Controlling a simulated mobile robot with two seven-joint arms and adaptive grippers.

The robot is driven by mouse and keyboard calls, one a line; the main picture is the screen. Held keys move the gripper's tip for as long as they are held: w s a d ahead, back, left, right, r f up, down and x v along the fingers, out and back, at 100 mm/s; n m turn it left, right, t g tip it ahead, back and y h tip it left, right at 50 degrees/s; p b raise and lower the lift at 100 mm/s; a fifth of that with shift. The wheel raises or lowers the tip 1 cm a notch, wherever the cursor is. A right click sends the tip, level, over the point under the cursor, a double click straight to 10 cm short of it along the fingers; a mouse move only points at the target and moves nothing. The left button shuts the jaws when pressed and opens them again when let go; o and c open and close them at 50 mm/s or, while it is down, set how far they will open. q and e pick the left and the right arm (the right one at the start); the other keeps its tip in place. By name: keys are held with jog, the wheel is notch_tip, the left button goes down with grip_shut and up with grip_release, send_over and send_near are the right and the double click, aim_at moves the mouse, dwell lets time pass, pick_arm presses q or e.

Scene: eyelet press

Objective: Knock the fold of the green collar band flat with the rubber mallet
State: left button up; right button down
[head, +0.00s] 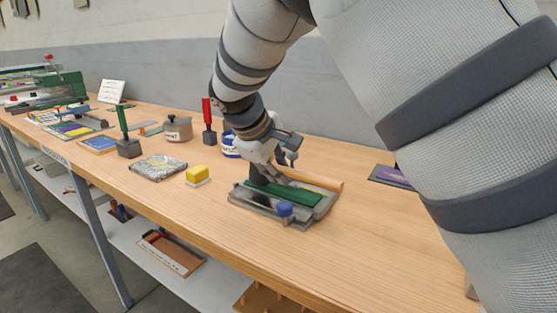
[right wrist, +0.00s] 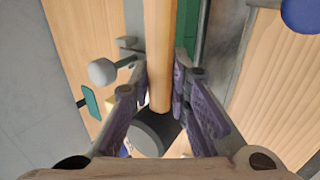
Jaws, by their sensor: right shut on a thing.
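The green collar band (head: 291,192) lies lengthwise in a grey metal fixture (head: 240,208) with a blue knob (head: 285,208). A strip of the green band also shows in the right wrist view (right wrist: 201,32), beside the handle. My right gripper (head: 276,173) is above the back left of the fixture. It is shut on the mallet's wooden handle (right wrist: 158,55), which also shows sticking out to the right in the head view (head: 318,180). The dark mallet head (right wrist: 153,135) shows between the fingers in the wrist view. I cannot tell whether it touches the band. My left gripper is out of view.
A yellow block (head: 198,173), a silvery mat (head: 158,167), a grey pot (head: 178,129), and green-handled (head: 123,122) and red-handled (head: 208,112) tools stand left of the fixture. A purple-topped board (head: 390,176) lies to the right. The bench front near the fixture is clear.

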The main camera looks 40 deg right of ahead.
jog(key=shift+f, duration=0.85)
notch_tip(320, 180, up, 7)
jog(key=shift+r, duration=0.1)
